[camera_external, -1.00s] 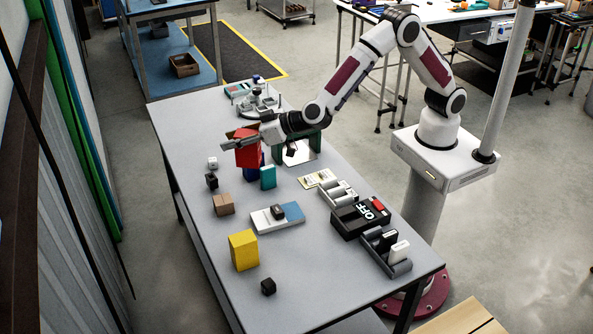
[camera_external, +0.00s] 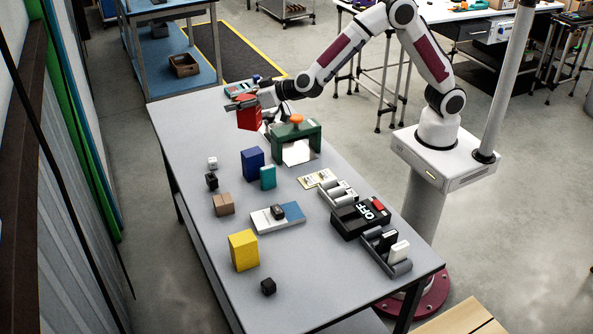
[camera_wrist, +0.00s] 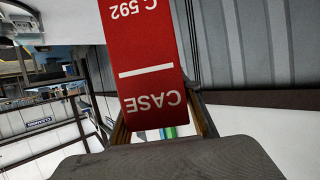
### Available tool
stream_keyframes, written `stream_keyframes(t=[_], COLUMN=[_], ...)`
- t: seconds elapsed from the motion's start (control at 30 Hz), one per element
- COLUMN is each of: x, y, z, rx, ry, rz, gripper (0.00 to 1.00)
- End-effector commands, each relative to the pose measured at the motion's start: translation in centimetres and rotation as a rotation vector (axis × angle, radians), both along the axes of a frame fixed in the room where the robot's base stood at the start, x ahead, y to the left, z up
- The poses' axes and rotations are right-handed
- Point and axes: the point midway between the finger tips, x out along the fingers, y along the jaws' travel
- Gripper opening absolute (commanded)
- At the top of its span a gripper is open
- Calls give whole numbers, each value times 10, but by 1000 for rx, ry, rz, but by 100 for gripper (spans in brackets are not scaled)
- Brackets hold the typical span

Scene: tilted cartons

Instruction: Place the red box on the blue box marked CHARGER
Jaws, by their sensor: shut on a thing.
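My gripper (camera_external: 241,103) is shut on the red box (camera_external: 249,118) and holds it off to the upper left, over the far part of the table. In the wrist view the red box (camera_wrist: 145,65) fills the middle between my fingers, with white lettering "CASE" and "C 592" upside down. A dark blue box (camera_external: 252,164) stands upright on the table, below the red box in the picture and apart from it. No marking on the blue box is readable from here.
A small teal box (camera_external: 268,177) stands close to the blue box's right. A green stand with an orange top (camera_external: 296,138) is to its right. A yellow box (camera_external: 243,250), brown box (camera_external: 224,204) and small dark cubes are nearer. The table's left middle is mostly clear.

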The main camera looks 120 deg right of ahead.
Motion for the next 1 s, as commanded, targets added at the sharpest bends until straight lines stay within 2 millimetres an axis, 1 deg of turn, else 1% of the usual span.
stream_keyframes(t=[0.3, 0.43, 0.57, 0.8, 1.0], x=[0, 0, 0, 0, 0], y=[0, 0, 0, 0, 0], z=[0, -5, -19, -51, -62], rx=[0, 0, 1, -1, -1], ry=[-1, 0, 4, 3, -1], rz=[1, 0, 0, 1, 0], gripper=[8, 8, 8, 8, 8])
